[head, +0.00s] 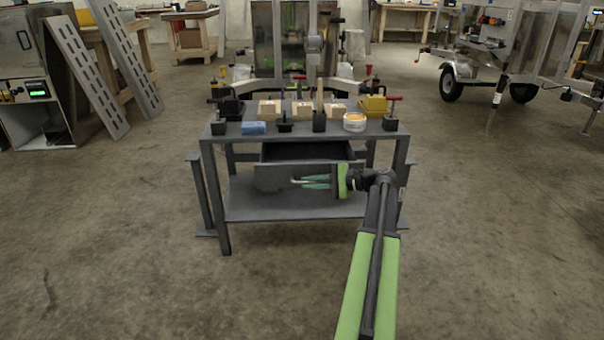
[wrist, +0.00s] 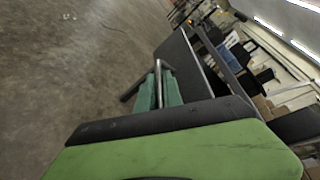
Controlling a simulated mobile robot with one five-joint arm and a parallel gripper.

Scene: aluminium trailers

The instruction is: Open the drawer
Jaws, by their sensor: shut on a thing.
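The dark grey drawer sits under the top of a dark metal table, and its front (head: 270,178) faces me. The drawer is pulled out part way; its dark inside shows between the front and the table top. My gripper (head: 304,182) comes from the right, in front of the drawer front, with green fingers shut on the metal handle. In the wrist view the handle (wrist: 159,84) lies between the green fingers of my gripper (wrist: 166,88), and the drawer front (wrist: 184,68) is just beyond. My gripper hides part of the drawer front.
A lower shelf (head: 290,207) lies below the drawer. The concrete floor in front is clear.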

